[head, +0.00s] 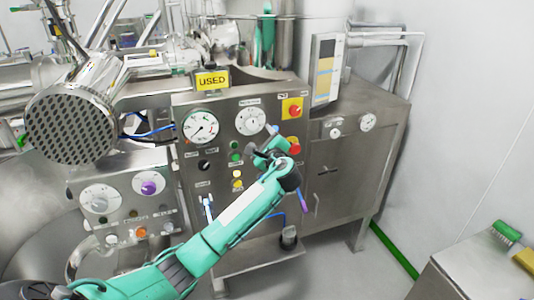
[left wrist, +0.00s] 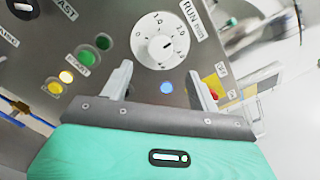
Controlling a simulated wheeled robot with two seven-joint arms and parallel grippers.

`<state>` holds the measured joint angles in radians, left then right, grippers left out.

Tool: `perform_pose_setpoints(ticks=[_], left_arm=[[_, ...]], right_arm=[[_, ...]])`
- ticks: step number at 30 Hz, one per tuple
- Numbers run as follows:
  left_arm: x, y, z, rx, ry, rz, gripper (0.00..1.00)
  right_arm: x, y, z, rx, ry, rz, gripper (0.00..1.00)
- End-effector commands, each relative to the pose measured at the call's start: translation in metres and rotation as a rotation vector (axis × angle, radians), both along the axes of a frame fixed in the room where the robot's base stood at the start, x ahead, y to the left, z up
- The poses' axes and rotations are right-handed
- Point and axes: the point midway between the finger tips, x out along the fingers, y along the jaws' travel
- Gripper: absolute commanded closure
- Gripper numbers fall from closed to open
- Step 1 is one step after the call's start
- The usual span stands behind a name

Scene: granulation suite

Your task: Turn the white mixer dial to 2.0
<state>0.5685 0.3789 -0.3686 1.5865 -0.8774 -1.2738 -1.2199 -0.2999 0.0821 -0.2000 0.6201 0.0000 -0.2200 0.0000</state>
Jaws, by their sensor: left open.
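The white mixer dial (head: 250,121) is on the upper part of the steel control panel (head: 215,170), right of a round gauge. In the left wrist view the dial (left wrist: 158,36) shows printed numbers around its rim and a white centre knob with a small dark mark; I cannot tell its exact setting. My left gripper (head: 268,143) is in front of the panel, just below and right of the dial. In the left wrist view its fingers (left wrist: 160,80) are spread apart and empty, below the dial, with no visible contact. My right gripper is not in view.
A red knob on a yellow plate (head: 292,107) and a second red button (head: 293,143) are right of the dial. A USED sign (head: 212,81) stands above the panel. A silver perforated drum (head: 72,122) juts out at left.

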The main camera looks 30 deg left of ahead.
Motion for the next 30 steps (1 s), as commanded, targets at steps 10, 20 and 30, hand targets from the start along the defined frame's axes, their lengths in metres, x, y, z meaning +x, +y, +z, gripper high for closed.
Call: perform_pose_setpoints(ticks=[10,20,30], left_arm=[[-0.029,-0.035,-0.002,-0.001,0.0,-0.001,0.39],[-0.031,-0.037,0.0,0.0,0.001,-0.001,0.39],[-0.028,-0.037,-0.017,-0.017,0.016,-0.011,0.39]], right_arm=[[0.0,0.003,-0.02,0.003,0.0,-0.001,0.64],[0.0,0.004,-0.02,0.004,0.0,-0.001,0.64],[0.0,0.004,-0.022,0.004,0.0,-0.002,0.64]])
